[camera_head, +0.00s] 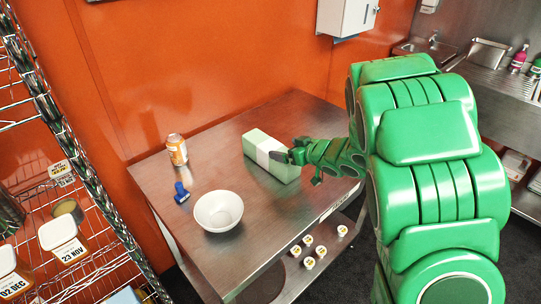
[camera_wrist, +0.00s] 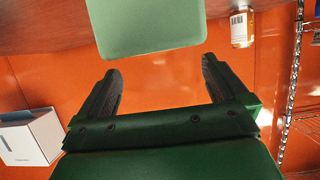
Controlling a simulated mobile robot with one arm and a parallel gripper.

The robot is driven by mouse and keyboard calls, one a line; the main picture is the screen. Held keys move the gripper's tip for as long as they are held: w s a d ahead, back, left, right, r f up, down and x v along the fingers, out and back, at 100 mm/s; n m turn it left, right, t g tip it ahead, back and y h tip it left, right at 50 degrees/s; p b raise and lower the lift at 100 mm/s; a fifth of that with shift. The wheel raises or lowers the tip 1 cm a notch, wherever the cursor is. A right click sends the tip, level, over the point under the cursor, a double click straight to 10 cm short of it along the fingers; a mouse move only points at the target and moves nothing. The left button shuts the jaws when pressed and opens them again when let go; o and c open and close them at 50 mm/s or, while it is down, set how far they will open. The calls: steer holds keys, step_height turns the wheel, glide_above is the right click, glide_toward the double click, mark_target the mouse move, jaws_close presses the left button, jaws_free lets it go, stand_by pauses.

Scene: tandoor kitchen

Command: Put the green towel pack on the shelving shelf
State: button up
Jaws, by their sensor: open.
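The green towel pack (camera_head: 257,144) is a pale green block with a white band. It lies on the steel table (camera_head: 210,172) near the orange wall. My gripper (camera_head: 286,157) is at the pack's right end in the head view; whether it touches cannot be told there. In the wrist view the pack (camera_wrist: 147,25) is at the top, beyond the fingers and not between them. My gripper (camera_wrist: 160,82) is open and empty there. The wire shelving (camera_head: 75,225) stands at the left of the head view, and its upright (camera_wrist: 292,75) shows in the wrist view.
A can (camera_head: 177,150), a blue object (camera_head: 181,193) and a white bowl (camera_head: 218,211) stand on the table left of the pack. Labelled tubs (camera_head: 62,238) occupy part of the shelving. Small jars (camera_head: 308,262) sit below the tabletop. A white dispenser (camera_head: 346,17) hangs on the wall.

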mark_target(273, 147)
steer(key=shift+x, duration=3.15)
steer(key=shift+s+f, duration=0.15)
